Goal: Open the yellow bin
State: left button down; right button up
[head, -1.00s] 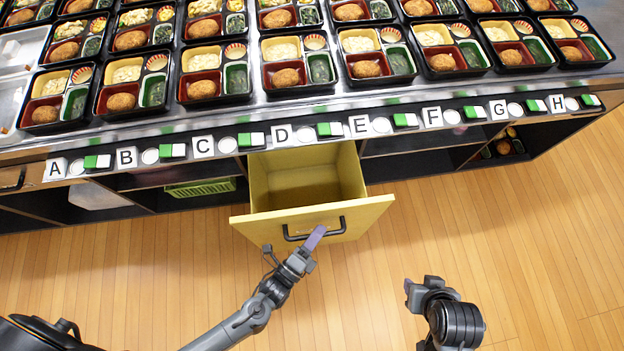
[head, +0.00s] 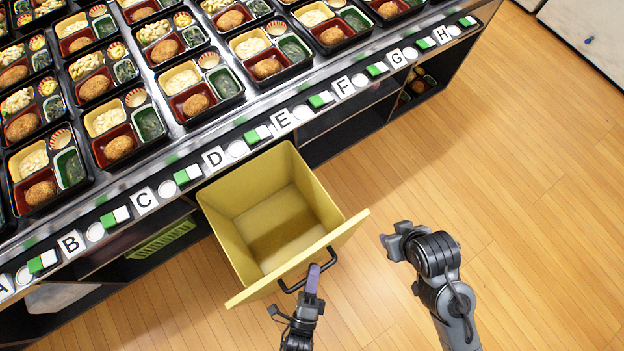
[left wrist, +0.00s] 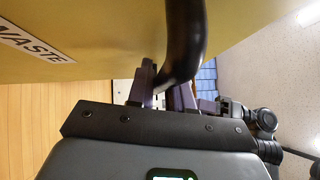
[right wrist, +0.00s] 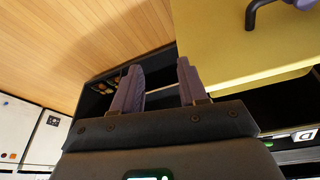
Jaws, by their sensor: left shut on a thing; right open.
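The yellow bin (head: 232,205) is a drawer-like box under the counter between signs D and E, pulled out so its empty-looking inside shows. Its front panel (head: 345,232) carries a black handle (head: 329,262). My left gripper (head: 312,280) is at the handle; in the left wrist view its fingers (left wrist: 165,88) are closed around the black handle (left wrist: 186,40), beside a panel with a WASTE label (left wrist: 32,40). My right gripper (head: 392,241) is empty, to the right of the bin. In the right wrist view its fingers (right wrist: 160,85) are apart, with the yellow front (right wrist: 225,40) beyond.
The counter edge (head: 330,85) holds lettered signs and green-white blocks. Several bento trays (head: 195,98) stand on top. Dark open shelves lie below, one with a green crate (head: 160,240). The wooden floor (head: 500,180) to the right is clear.

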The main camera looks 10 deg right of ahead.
pick_arm(q)
jog(key=c, duration=1.1)
grip_release()
jog(key=v, duration=1)
jog(key=shift+s+a+r+p, duration=0.1)
jog(key=shift+s+a+p, duration=0.05)
jog(key=shift+s+p, duration=0.25)
